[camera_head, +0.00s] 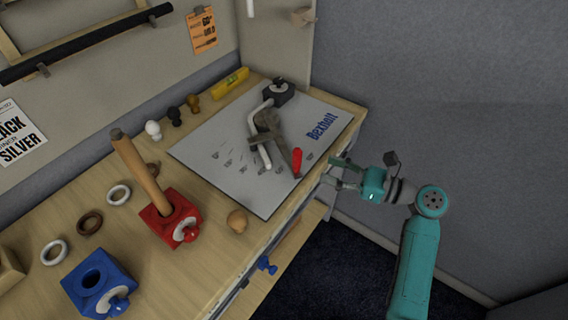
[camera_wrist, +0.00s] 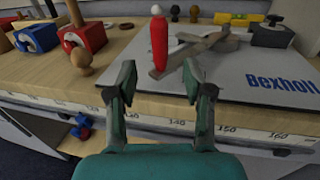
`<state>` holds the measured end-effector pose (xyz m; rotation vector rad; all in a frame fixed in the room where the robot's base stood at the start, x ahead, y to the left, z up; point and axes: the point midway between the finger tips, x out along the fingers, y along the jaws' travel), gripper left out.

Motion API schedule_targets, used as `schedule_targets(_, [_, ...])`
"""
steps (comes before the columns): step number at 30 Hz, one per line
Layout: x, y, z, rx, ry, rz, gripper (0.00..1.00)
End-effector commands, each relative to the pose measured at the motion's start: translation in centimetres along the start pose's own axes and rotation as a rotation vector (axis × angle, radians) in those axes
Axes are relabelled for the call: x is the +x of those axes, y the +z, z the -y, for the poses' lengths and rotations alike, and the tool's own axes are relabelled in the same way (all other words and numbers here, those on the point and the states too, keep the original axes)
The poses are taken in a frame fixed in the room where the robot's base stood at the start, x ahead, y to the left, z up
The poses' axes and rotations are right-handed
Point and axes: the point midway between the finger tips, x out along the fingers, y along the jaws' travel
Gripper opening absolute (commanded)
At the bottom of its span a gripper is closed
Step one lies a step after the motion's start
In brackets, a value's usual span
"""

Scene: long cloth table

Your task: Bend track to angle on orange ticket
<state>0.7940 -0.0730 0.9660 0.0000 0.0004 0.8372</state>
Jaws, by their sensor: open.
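The orange ticket (camera_head: 203,30) hangs on the back wall; its top line looks like 60, the rest is too small to read surely. A white bent rod (camera_head: 256,113), perhaps the track, runs from a black block (camera_head: 278,92) across a grey metal bender (camera_head: 268,129) on the printed grey mat (camera_head: 200,140). The bender's red handle (camera_head: 297,160) points toward the table's front edge. My gripper (camera_head: 333,170) is open and empty just off that edge. In the wrist view, the red handle (camera_wrist: 158,45) shows ahead between the open fingers (camera_wrist: 160,84), apart from them.
A red block (camera_head: 160,222) with a wooden handle, a blue block (camera_head: 84,290), several rings and a wooden knob (camera_head: 237,221) stand left of the mat. A yellow level (camera_head: 230,82) and small knobs line the back. A side panel (camera_head: 280,45) bounds the right end.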

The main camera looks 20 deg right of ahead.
Motion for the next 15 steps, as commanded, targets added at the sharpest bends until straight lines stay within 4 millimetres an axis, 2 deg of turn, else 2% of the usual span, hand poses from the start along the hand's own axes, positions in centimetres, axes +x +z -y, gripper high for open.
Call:
schedule_targets(9, [5.6, 0.0, -0.2, 0.001, 0.008, 0.0, 0.51])
schedule_targets(15, [8.3, 0.0, -0.2, 0.0, 0.006, 0.0, 0.51])
